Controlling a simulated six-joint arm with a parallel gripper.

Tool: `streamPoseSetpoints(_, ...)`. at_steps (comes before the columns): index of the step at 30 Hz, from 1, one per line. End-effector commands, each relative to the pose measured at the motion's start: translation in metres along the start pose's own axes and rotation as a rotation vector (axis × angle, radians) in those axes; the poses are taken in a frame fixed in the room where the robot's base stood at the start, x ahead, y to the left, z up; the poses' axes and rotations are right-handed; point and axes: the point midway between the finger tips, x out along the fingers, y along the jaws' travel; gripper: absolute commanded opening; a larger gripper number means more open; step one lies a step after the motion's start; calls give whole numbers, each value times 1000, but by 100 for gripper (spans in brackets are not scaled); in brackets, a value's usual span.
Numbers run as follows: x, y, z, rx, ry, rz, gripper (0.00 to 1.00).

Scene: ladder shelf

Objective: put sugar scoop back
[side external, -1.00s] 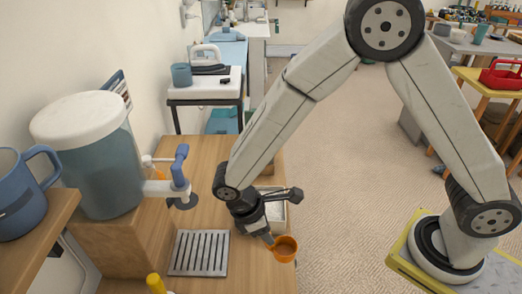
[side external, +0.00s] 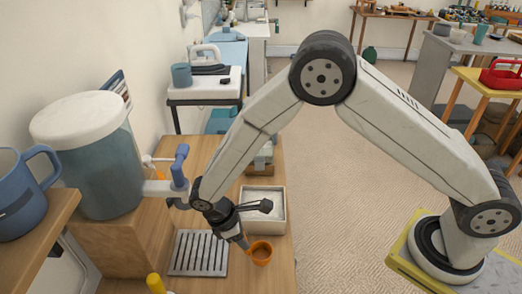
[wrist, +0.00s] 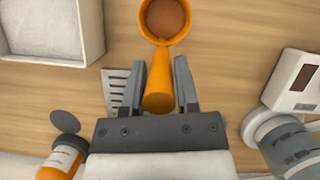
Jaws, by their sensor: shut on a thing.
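The sugar scoop is orange, with a round cup (side external: 260,253) and a straight handle; in the wrist view its cup (wrist: 165,20) faces the camera and shows a brown inside. My gripper (side external: 245,244) is shut on the scoop's handle (wrist: 158,92), with one finger on each side of it in the wrist view (wrist: 160,64). The cup sticks out beyond the fingertips, over the wooden counter, right of the slatted metal grate. I cannot tell whether the scoop touches the counter.
An open white bin (side external: 285,212) with a pale inside stands behind the scoop; it also shows in the wrist view (wrist: 93,25). The slatted grate (side external: 185,262) lies below the blue-handled tap (side external: 180,165) of a large dispenser (side external: 100,165). A yellow-topped thing (side external: 155,283) is at the front.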

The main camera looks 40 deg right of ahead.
Motion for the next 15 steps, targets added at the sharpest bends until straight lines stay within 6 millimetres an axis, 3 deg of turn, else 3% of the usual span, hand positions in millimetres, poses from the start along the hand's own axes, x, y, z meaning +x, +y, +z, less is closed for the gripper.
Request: streamPoseSetpoints(15, 32, 4, -17, 1, -1, 0, 0)
